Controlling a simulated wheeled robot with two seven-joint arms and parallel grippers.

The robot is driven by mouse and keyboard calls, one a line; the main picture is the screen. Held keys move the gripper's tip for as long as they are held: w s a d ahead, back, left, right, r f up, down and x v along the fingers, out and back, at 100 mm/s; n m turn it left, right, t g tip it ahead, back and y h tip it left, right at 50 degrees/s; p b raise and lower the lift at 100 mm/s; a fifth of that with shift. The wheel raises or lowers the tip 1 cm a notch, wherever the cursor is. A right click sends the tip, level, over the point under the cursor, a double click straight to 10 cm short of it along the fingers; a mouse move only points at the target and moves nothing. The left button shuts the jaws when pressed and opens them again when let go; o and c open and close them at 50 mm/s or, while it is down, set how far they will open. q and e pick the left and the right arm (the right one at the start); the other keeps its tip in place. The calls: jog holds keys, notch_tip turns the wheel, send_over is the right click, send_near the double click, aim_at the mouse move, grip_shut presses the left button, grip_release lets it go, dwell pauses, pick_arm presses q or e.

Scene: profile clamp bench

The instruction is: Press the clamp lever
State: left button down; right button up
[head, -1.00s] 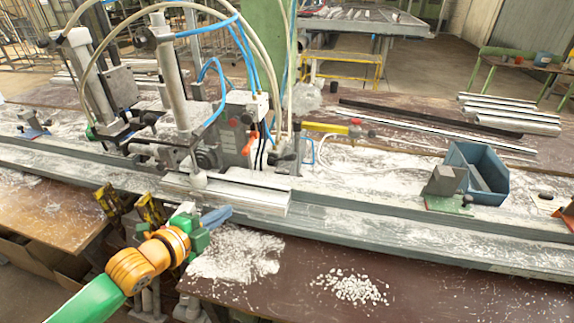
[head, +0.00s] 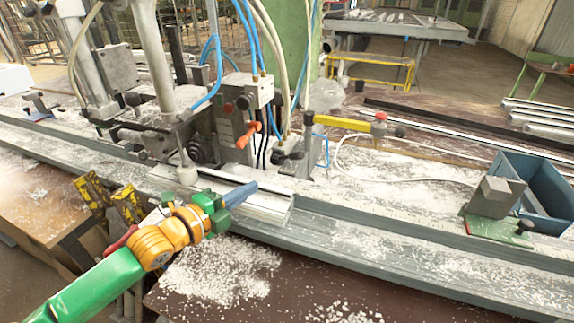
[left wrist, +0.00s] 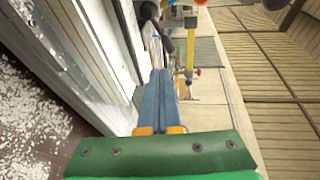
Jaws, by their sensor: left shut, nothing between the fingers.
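An orange-red lever (head: 247,137) sticks out from the clamp machine (head: 232,120) in the head view. A yellow bar (head: 343,122) with a red end stands to its right; it also shows in the left wrist view (left wrist: 190,55). I cannot tell for certain which is the clamp lever. A pale metal profile (head: 265,207) lies on the rail below the machine. My left gripper (head: 250,188) is shut and empty, its blue-grey fingers overlapping the profile in the picture, below the orange-red lever. Its fingers also show in the left wrist view (left wrist: 160,75). My right gripper is out of view.
A blue bin (head: 545,190) and a grey block (head: 495,196) on a green plate stand at the right. Cables and hoses hang around the machine. Yellow clamps (head: 128,205) sit at the bench's front. White chips cover the dark bench top (head: 420,290).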

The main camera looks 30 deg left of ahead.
aim_at(299, 159)
pick_arm(q)
jog(key=w, duration=0.9)
jog(key=w+f+p, duration=0.1)
jog(key=w, duration=0.3)
jog(key=shift+w+d, duration=0.3)
jog(key=shift+r, duration=0.1)
jog(key=shift+w+d+r+y+p, duration=0.15)
jog(key=shift+y+p, duration=0.15)
jog(key=shift+p, duration=0.25)
jog(key=shift+w+d+n+y+p, duration=0.25)
jog(key=shift+n+y+p, duration=0.55)
jog(key=shift+p, duration=0.3)
jog(key=shift+w+d+n+y+p, duration=0.15)
jog(key=shift+w+n+y+p, duration=0.25)
jog(key=shift+n+y+p, duration=0.25)
jog(key=shift+w+d+n+y, duration=0.15)
jog(key=shift+w+n+y, duration=0.1)
jog(key=shift+y, duration=0.2)
jog(key=shift+w+d, duration=0.15)
jog(key=shift+w, duration=0.45)
jog(key=shift+w+b, duration=0.3)
jog(key=shift+w, duration=0.8)
